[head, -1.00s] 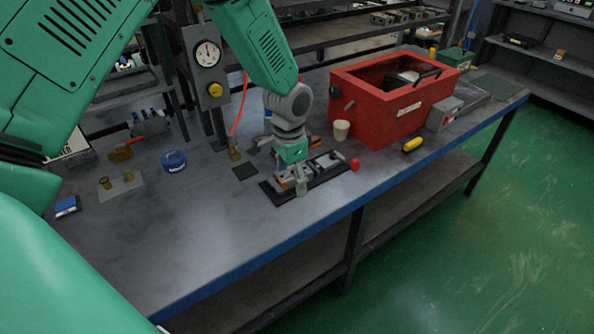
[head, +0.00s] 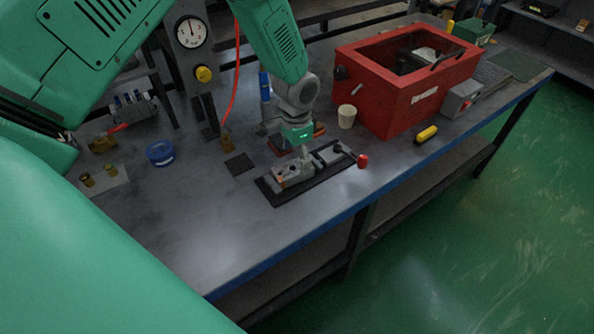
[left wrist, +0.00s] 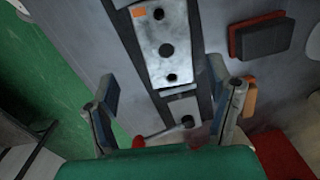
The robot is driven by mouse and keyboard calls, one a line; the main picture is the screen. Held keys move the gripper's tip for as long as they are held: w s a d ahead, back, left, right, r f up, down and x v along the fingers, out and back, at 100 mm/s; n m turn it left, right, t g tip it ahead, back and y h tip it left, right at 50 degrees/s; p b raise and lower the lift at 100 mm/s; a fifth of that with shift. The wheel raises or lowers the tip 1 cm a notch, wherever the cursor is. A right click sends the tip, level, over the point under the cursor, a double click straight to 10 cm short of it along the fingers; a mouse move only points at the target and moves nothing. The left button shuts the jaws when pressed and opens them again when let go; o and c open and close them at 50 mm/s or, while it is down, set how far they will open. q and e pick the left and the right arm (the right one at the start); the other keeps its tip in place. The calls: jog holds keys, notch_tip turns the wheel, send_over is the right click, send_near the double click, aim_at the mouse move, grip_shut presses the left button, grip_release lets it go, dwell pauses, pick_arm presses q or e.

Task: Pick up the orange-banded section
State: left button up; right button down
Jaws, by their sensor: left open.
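The orange-banded section (head: 292,173) is a grey metal block with dark holes, lying on a black base plate (head: 271,193) on the bench. Its small orange band shows at its front left, and again at the upper left of the block (left wrist: 166,45) in the left wrist view. My left gripper (head: 306,155) is above the plate, by the block's far right side. In the left wrist view the fingers of this gripper (left wrist: 165,90) are wide apart with nothing held, and the block's near end lies between and beyond them. My right gripper is not in view.
A lever clamp with a red knob (head: 362,161) is on the plate's right end. A red box (head: 400,98), a cream cup (head: 346,117) and a yellow-and-black item (head: 426,133) stand to the right. A blue roll (head: 160,153) is left. The front left bench is clear.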

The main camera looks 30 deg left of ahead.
aim_at(291, 168)
pick_arm(q)
jog(key=a+f, duration=0.2)
jog(key=shift+a+f, duration=0.1)
jog(key=shift+f, duration=0.25)
jog(key=f, duration=0.2)
jog(key=f+p, duration=0.1)
jog(key=shift+s+d+f, duration=0.1)
jog(key=shift+d+f, duration=0.1)
jog(key=shift+d, duration=0.05)
jog(key=shift+d+f, duration=0.2)
jog(key=shift+d, duration=0.45)
jog(key=shift+a, duration=0.15)
jog(key=c, duration=0.7)
jog(key=shift+a, duration=0.25)
jog(key=c, duration=0.8)
jog(key=shift+a+f, duration=0.1)
jog(key=shift+a, duration=0.2)
grip_shut()
jog(key=shift+s, duration=0.1)
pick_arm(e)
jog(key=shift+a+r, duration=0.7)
